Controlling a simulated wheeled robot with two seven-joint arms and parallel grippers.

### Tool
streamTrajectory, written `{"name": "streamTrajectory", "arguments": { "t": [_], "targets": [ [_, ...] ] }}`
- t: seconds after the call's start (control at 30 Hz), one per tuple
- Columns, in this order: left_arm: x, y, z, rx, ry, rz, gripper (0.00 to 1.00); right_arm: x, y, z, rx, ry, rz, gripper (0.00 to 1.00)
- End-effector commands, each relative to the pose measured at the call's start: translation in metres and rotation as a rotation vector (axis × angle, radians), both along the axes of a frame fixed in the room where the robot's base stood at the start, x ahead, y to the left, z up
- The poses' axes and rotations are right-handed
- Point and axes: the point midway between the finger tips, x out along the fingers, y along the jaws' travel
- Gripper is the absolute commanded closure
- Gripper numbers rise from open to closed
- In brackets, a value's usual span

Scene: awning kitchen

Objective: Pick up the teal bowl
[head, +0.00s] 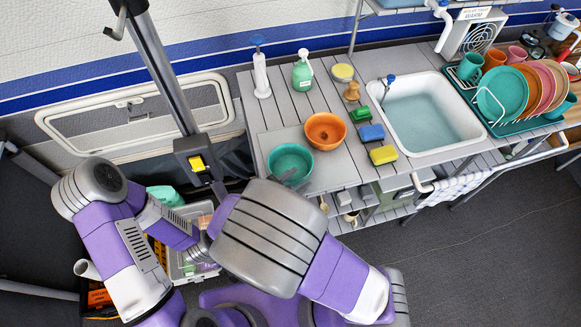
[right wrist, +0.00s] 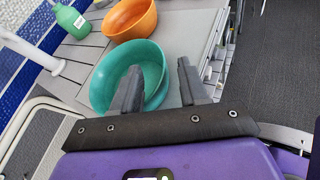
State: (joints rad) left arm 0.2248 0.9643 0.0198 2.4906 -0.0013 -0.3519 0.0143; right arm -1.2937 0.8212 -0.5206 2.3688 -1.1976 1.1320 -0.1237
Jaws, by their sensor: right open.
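The teal bowl (head: 290,160) stands on the left part of the grey slatted counter, next to an orange bowl (head: 325,131). In the right wrist view the teal bowl (right wrist: 112,68) lies just ahead of my right gripper (right wrist: 159,75). That gripper is open and empty. Its left finger overlaps the bowl in the picture, its right finger is outside, and the bowl's right rim shows between them. I cannot tell whether either finger touches it. In the head view my right arm hides most of the right gripper. I cannot make out my left gripper.
Sponges (head: 383,155) lie right of the orange bowl, beside the white sink (head: 425,115). A dish rack with plates (head: 502,95) is at far right. A grey pole rises left of the counter.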

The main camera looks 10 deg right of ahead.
Motion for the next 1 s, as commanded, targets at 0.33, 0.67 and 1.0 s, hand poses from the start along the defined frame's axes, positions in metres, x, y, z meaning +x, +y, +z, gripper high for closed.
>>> {"name": "streamTrajectory", "arguments": {
  "t": [0.33,0.67,1.0],
  "targets": [
    [0.0,0.0,-0.017,0.0,0.0,0.0,0.57,0.025,-0.033,-0.016,0.0,0.001,-0.003,0.56],
    [0.0,0.0,-0.016,0.0,0.0,0.0,0.57,0.025,-0.033,-0.015,0.0,0.001,-0.002,0.72],
    [0.0,0.0,-0.016,0.0,0.0,0.0,0.57,0.025,-0.033,-0.015,0.001,0.0,-0.002,1.0]
  ]
}}
